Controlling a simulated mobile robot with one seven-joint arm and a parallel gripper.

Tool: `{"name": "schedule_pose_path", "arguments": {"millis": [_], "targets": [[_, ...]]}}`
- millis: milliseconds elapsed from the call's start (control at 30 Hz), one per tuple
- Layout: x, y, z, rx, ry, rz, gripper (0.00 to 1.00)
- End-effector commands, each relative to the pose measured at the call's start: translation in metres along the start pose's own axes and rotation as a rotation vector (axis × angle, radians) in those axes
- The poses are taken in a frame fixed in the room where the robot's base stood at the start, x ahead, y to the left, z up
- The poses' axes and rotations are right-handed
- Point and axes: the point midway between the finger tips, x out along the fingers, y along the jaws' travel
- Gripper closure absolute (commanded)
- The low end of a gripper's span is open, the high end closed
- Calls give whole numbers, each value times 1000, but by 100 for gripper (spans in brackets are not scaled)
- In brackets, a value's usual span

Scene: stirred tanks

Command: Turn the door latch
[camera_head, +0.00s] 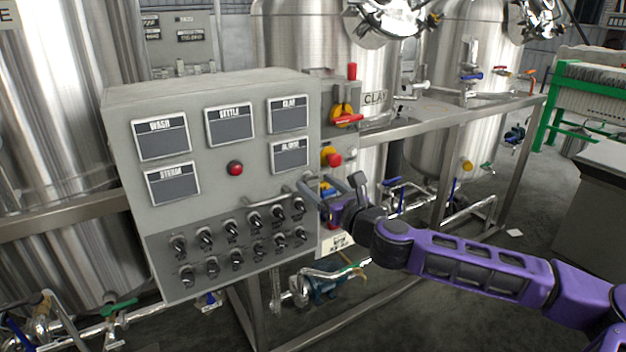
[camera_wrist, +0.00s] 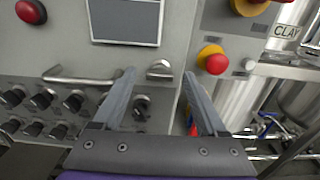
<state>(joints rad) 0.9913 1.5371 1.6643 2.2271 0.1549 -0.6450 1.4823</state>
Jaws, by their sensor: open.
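The door latch, a small rounded silver piece (camera_wrist: 159,70), is on the grey panel front near its right edge, in the wrist view. It sits right of the bar handle (camera_wrist: 88,80) and below a dark label. My gripper (camera_wrist: 158,77) is open, with one fingertip on either side of the latch in this view. I cannot tell whether either finger touches it. In the head view my gripper (camera_head: 312,184) reaches the right edge of the control box (camera_head: 215,88) from the right. The latch cannot be made out clearly there, with the fingers over that area.
Several black knobs (camera_head: 255,221) stick out below the bar handle. A red and yellow button (camera_wrist: 213,60) is just right of the right finger. Steel tanks (camera_head: 300,40), pipes and a metal frame stand behind. The floor (camera_head: 470,300) at right is mostly open.

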Motion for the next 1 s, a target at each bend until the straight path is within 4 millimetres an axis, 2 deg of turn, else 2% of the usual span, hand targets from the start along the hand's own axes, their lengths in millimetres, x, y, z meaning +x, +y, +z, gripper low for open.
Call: {"name": "schedule_pose_path", "arguments": {"millis": [467, 867, 1000], "targets": [[-2, 1, 0, 0, 0, -2, 27], [-2, 1, 0, 0, 0, -2, 99], [-2, 1, 0, -1, 0, -2, 100]]}}
